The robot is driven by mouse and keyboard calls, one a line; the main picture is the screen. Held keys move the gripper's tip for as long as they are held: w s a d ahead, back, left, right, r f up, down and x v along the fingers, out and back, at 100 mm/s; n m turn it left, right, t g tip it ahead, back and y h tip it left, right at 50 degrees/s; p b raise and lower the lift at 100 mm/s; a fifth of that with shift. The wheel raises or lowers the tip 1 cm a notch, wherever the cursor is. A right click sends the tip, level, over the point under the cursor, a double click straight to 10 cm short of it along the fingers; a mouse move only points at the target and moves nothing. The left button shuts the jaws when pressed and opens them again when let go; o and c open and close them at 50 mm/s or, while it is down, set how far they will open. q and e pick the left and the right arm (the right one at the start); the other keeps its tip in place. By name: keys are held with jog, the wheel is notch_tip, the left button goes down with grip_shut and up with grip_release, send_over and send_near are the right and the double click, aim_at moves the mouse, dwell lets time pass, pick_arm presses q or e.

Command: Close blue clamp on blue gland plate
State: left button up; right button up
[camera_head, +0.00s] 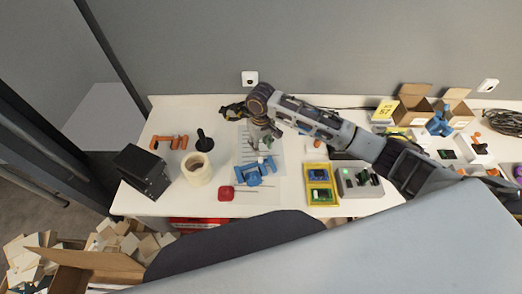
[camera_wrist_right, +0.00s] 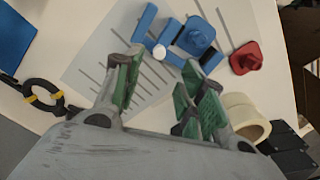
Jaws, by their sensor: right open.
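The blue clamp and the blue gland plate show as one cluster of blue parts (camera_head: 255,175) on a pale lined sheet in the head view; I cannot tell where one ends and the other begins. The right wrist view shows the blue parts (camera_wrist_right: 197,38) beyond the fingertips, with bars and a rounded block. A small white round tip (camera_wrist_right: 159,52) stands beside them. My right gripper (camera_head: 263,142) is open and empty, just behind and above the blue parts; its green-padded fingers also show in the wrist view (camera_wrist_right: 160,76). My left gripper is out of view.
A red piece (camera_head: 226,193) lies in front of the sheet. A cream tape roll (camera_head: 198,169), a black box (camera_head: 143,171), a black upright piece (camera_head: 204,141) and an orange clamp (camera_head: 169,142) stand left. A yellow tray (camera_head: 321,184) and grey box (camera_head: 357,184) stand right.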

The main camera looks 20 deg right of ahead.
jog(key=shift+r, duration=1.2)
